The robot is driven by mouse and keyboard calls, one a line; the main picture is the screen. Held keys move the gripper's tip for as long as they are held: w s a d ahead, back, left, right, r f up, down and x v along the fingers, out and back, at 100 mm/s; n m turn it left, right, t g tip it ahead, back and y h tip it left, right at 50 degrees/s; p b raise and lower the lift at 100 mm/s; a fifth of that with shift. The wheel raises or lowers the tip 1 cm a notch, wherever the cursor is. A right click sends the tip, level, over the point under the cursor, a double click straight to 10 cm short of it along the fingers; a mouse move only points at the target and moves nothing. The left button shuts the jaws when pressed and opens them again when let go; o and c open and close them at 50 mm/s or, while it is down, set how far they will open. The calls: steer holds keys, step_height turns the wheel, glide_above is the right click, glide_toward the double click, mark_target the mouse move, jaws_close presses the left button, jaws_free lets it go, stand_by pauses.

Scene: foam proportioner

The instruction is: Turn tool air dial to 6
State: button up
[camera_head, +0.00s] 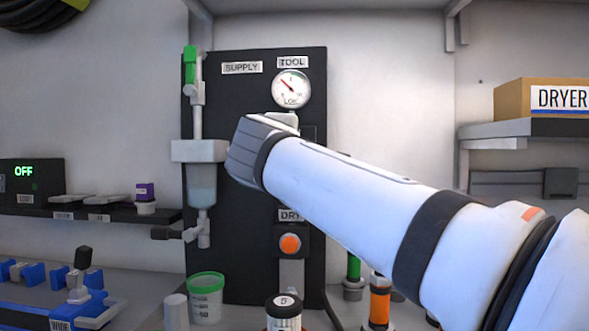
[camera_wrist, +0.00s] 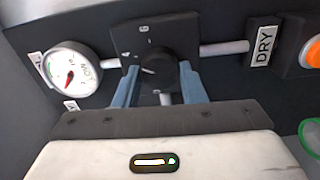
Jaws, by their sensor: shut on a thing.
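The tool air dial (camera_wrist: 157,68) is a black round knob on a black square plate with small white marks, mostly too small to read. A light pointer line shows on the knob's face, toward its left side in the wrist view. My gripper (camera_wrist: 162,82) is shut on the knob, with one blue-grey finger on each side of it. In the head view my arm hides the dial and the fingers. The tool gauge (camera_head: 291,89) is white with a red needle pointing to the upper left, under a TOOL label (camera_head: 292,62); it also shows in the wrist view (camera_wrist: 73,75).
The black panel (camera_head: 256,62) carries a clear filter bowl (camera_head: 202,185) at left and an orange button (camera_head: 290,244) below a DRY label (camera_head: 290,215). A green-rimmed cup (camera_head: 206,300) and several bottles stand below. A DRYER box (camera_head: 510,98) sits on the right shelf.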

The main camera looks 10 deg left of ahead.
steer(key=shift+m+b, duration=3.1)
steer(key=shift+m, duration=1.5)
steer(key=o, duration=1)
steer(key=shift+s+r, duration=0.1)
steer(key=s, duration=0.7)
steer(key=shift+s+d, duration=0.2)
steer(key=shift+s, duration=0.15)
